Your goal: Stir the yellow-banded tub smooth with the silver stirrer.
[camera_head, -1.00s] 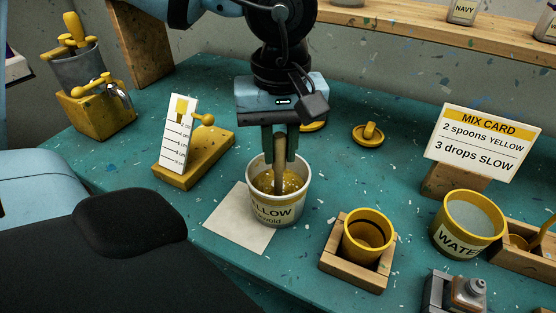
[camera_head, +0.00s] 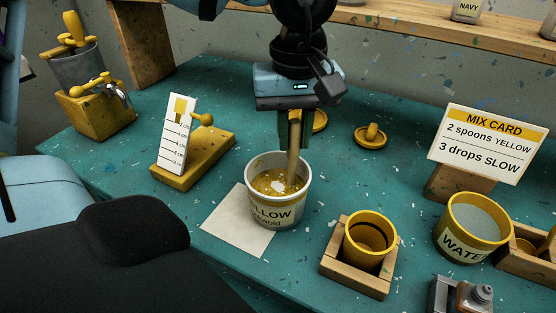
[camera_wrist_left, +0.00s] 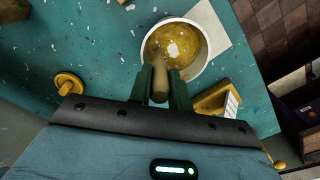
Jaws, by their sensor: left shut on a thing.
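The tub (camera_head: 277,213), white with a yellow label reading "YELLOW", stands upright on a pale sheet. It holds mustard-yellow paint with lighter specks and a white patch (camera_head: 279,187). It also shows in the left wrist view (camera_wrist_left: 203,62). My left gripper (camera_head: 290,133), above the tub, is shut on a stick-like stirrer (camera_head: 293,163). Its visible part looks tan-brown rather than silver, and its lower end is hidden in the paint. The stirrer stands near the tub's back right side. In the left wrist view, the fingers (camera_wrist_left: 160,88) close around it. My right gripper is not in view.
A pale sheet (camera_head: 227,225) lies under the tub. A gauge on a yellow base (camera_head: 200,163) stands left. A yellow cup (camera_head: 370,235) in a wooden holder, a water pot (camera_head: 470,228) and a mix card (camera_head: 487,143) stand right. A yellow knobbed lid (camera_head: 370,136) lies behind.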

